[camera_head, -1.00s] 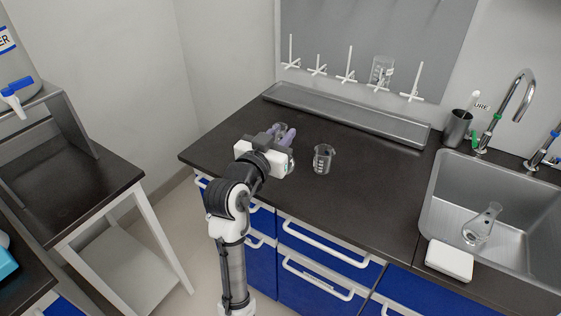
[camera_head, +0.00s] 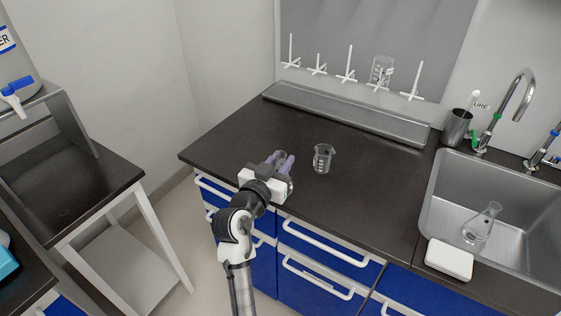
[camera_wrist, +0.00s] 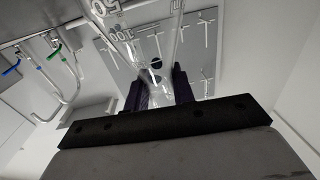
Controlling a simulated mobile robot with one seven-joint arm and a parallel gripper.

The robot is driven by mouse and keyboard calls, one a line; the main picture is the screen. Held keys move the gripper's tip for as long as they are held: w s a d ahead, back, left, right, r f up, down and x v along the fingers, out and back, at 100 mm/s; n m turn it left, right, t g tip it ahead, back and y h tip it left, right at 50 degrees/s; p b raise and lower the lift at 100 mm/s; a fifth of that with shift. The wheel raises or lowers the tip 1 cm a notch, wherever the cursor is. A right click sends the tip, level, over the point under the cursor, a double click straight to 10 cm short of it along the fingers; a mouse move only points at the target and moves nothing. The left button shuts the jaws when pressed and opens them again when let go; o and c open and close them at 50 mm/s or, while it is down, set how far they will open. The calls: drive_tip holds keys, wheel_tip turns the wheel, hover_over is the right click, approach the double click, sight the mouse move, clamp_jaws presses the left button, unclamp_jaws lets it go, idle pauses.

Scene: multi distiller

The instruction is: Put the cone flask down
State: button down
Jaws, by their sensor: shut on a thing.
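My gripper (camera_head: 280,160) is over the front left part of the dark counter (camera_head: 225,145), fingers pointing towards the back. In the wrist view my gripper (camera_wrist: 160,92) is shut on the neck of the clear cone flask (camera_wrist: 148,42), which has white volume marks. That view is upside down, and the flask's wide part lies towards the picture's top, so it looks roughly upright. In the head view the fingers mostly hide the flask. I cannot tell whether its base touches the counter.
A glass beaker (camera_head: 323,158) stands on the counter just right of my gripper. A long metal tray (camera_head: 345,118) lies along the back, below a peg rack (camera_head: 349,72). A sink (camera_head: 510,215) with another flask (camera_head: 482,222) is at right. Bare counter lies between beaker and sink.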

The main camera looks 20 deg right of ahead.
drive_tip(key=c, duration=1.2)
unclamp_jaws()
drive_tip(key=shift+o, duration=0.2)
drive_tip(key=shift+r+p, duration=0.2)
drive_tip(key=shift+p, duration=0.2)
drive_tip(key=b+v, duration=0.4)
drive_tip(key=v, duration=0.8)
